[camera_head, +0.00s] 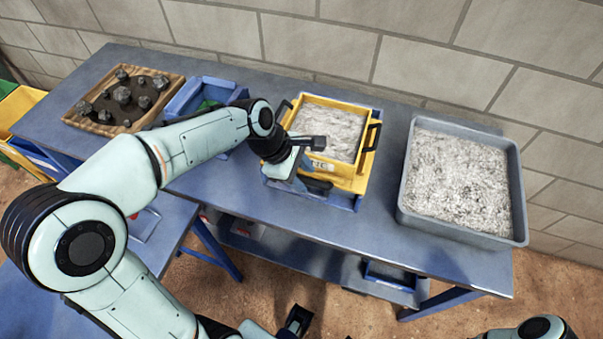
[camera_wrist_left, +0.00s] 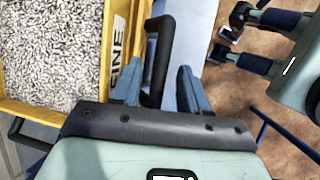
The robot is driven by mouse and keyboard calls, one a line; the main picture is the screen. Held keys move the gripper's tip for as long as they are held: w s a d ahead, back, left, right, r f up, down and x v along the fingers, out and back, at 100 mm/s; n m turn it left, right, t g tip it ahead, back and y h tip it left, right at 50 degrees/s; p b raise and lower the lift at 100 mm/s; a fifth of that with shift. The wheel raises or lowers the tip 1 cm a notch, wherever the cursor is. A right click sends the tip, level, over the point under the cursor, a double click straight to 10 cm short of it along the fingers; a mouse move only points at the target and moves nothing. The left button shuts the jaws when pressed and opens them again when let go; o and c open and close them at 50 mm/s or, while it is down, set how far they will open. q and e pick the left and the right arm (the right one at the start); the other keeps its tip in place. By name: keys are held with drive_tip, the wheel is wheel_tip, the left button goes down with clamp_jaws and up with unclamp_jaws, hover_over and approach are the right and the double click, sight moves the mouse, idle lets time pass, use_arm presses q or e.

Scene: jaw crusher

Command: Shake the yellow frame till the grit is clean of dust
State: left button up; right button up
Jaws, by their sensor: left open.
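The yellow frame (camera_head: 352,181), full of pale grit (camera_head: 328,130), sits over a blue tray (camera_head: 340,202) on the bench. Black handles show on its sides. The grit looks speckled grey-white in the left wrist view (camera_wrist_left: 45,50). My left gripper (camera_head: 318,164) is at the frame's front wall, beside its lettering. In the left wrist view the open fingers (camera_wrist_left: 160,70) stand on either side of a black handle (camera_wrist_left: 156,45), with gaps visible. The lower part of the handle is hidden by the gripper.
A large grey tray (camera_head: 409,188) of pale grit stands to the right. A wooden tray (camera_head: 170,82) with dark rocks and a blue bin (camera_head: 185,96) stand to the left. A block wall (camera_head: 420,65) closes off the back of the bench (camera_head: 300,222).

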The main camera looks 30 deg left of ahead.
sight(311, 156)
use_arm(q)
clamp_jaws()
drive_tip(key=shift+w+a+r+p, duration=0.1)
drive_tip(key=shift+w+r+p, duration=0.05)
drive_tip(key=shift+w+p, duration=0.35)
drive_tip(key=w+p, duration=0.1)
drive_tip(key=w, duration=0.1)
drive_tip(key=w+a+p, duration=0.1)
drive_tip(key=w, duration=0.1)
drive_tip(key=shift+p, duration=0.35)
drive_tip(key=shift+w+a, duration=0.1)
drive_tip(key=shift+w, duration=0.25)
use_arm(e)
drive_tip(key=r, duration=0.1)
drive_tip(key=w+r, duration=0.1)
drive_tip(key=r, duration=0.2)
drive_tip(key=shift+w, duration=0.25)
use_arm(q)
drive_tip(key=shift+s, duration=0.1)
unclamp_jaws()
